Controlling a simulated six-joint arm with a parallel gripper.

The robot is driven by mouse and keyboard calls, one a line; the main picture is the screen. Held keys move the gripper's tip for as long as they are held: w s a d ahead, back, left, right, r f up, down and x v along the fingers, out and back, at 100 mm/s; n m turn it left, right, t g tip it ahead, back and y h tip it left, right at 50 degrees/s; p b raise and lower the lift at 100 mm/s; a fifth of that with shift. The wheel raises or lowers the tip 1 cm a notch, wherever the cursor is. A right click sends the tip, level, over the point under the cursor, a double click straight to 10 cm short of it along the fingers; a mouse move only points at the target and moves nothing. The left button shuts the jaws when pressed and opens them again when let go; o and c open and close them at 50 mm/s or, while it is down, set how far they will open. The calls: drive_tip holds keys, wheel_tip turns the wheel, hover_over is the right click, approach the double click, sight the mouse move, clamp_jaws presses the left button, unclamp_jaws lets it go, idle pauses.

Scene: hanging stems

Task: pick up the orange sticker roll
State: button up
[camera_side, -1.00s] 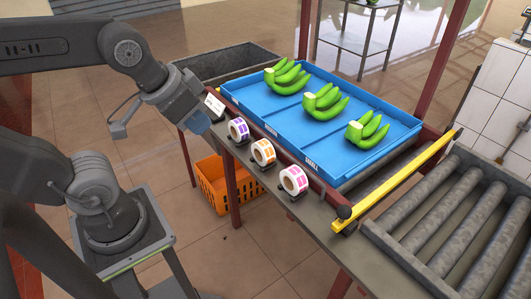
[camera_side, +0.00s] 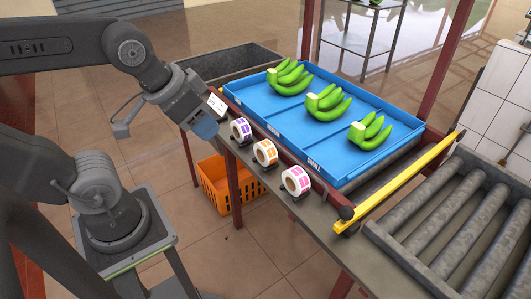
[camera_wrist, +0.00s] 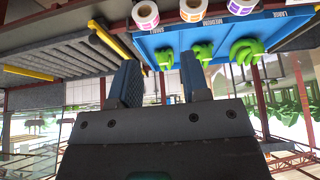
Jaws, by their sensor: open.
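The orange sticker roll (camera_side: 265,153) stands on its edge on the narrow ledge in front of the blue tray, between the purple roll (camera_side: 240,130) and the pink roll (camera_side: 297,180). In the wrist view the orange roll (camera_wrist: 193,10) is at the top edge, partly cut off by the frame. My gripper (camera_side: 206,128) is up and to the left of the rolls in the side view, apart from them. In the wrist view my gripper (camera_wrist: 162,75) shows two spread fingers with nothing between them.
The blue tray (camera_side: 375,160) holds several green banana bunches (camera_side: 327,103). A yellow rail (camera_side: 400,180) and grey rollers (camera_side: 470,230) lie to the right. An orange crate (camera_side: 215,187) stands below the ledge.

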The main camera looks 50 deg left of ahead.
drive_tip(key=w+a+n+g, duration=0.1)
drive_tip(key=w+n+g, duration=0.1)
drive_tip(key=w+n, duration=0.4)
drive_tip(key=n+g+y, duration=0.1)
drive_tip(key=n+g, duration=0.3)
drive_tip(key=n, duration=0.8)
approach(266, 143)
drive_tip(key=f, duration=0.5)
drive_tip(key=shift+s+f, duration=0.3)
drive_tip(key=shift+f, duration=0.1)
drive_tip(key=shift+w+a+f, duration=0.1)
drive_tip(key=shift+a+f, duration=0.05)
drive_tip(key=shift+f, duration=0.7)
drive_tip(key=shift+s+a+f, duration=0.1)
drive_tip(key=shift+a+f, duration=0.05)
drive_tip(key=shift+f, duration=0.7)
drive_tip(key=shift+w+a+f, duration=0.1)
drive_tip(key=shift+a+f, duration=0.1)
drive_tip(key=shift+f, duration=0.65)
drive_tip(key=shift+c, duration=0.4)
drive_tip(key=c, duration=0.6)
